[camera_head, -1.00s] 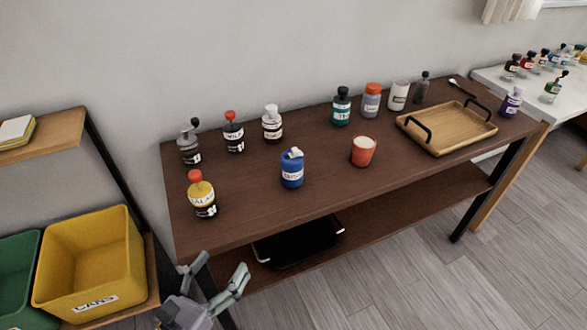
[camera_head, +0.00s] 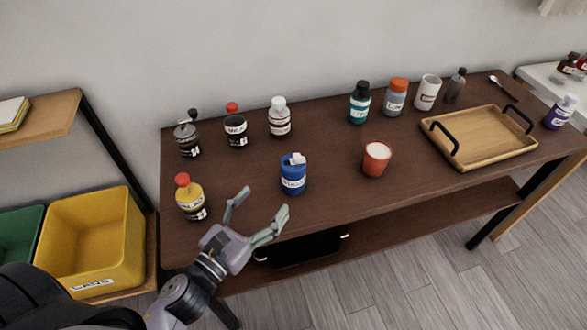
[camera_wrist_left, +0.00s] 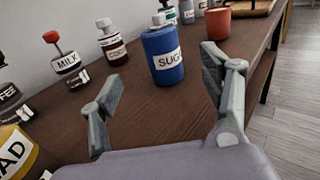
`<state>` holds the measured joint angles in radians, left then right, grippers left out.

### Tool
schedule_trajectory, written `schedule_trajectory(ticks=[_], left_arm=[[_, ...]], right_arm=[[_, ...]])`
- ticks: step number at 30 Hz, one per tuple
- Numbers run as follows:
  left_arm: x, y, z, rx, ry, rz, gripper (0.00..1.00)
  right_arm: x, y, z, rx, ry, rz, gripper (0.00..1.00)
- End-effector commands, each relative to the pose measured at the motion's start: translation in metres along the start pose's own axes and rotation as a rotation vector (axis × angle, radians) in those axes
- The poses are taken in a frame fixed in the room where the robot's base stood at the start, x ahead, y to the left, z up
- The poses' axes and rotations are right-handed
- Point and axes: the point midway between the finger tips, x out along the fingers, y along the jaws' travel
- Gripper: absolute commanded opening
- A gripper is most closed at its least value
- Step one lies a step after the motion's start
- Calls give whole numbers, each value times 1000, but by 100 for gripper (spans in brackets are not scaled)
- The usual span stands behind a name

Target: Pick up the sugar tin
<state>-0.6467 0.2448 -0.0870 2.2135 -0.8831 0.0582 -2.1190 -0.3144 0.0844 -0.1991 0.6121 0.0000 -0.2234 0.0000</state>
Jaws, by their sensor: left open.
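The sugar tin (camera_head: 293,175) is a blue cylinder with a white label and a pale top, standing upright near the front middle of the brown table. In the left wrist view the tin (camera_wrist_left: 163,55) stands ahead, between the directions of the two fingers, and its label starts "SUG". My left gripper (camera_head: 262,208) is open and empty at the table's front edge, to the lower left of the tin and apart from it. The left gripper's fingers (camera_wrist_left: 163,92) are spread wide in the wrist view. My right gripper is not in view.
A yellow bottle with a red cap (camera_head: 190,198) stands left of my gripper. A red cup (camera_head: 376,159) stands right of the tin, and a wooden tray (camera_head: 482,140) lies farther right. Several bottles line the back, including a white-capped one (camera_head: 279,118).

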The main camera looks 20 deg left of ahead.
Motion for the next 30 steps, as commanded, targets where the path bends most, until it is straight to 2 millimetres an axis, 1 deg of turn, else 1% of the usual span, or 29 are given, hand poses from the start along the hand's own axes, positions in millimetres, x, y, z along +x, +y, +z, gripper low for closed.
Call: schedule_trajectory(ticks=[1,4,6,9,12,17,20,24,27,30], left_arm=[[10,0,4,1,-3,-1,71],[27,0,4,1,-3,-1,71],[38,0,4,1,-3,-1,71],[53,0,2,-1,-2,0,71],[62,0,2,1,-1,0,71],[70,0,1,-1,0,1,71],[80,0,4,0,-1,0,71],[101,0,8,-1,-2,1,71],[113,-1,5,-1,-1,0,71],[118,-1,4,-1,0,0,71]], right_arm=[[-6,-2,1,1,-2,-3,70],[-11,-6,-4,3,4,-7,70],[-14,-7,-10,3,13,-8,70],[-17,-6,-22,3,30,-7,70],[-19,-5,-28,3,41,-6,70],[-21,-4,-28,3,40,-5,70],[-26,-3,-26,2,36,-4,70],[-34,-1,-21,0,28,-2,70],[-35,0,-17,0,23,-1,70],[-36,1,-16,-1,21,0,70]])
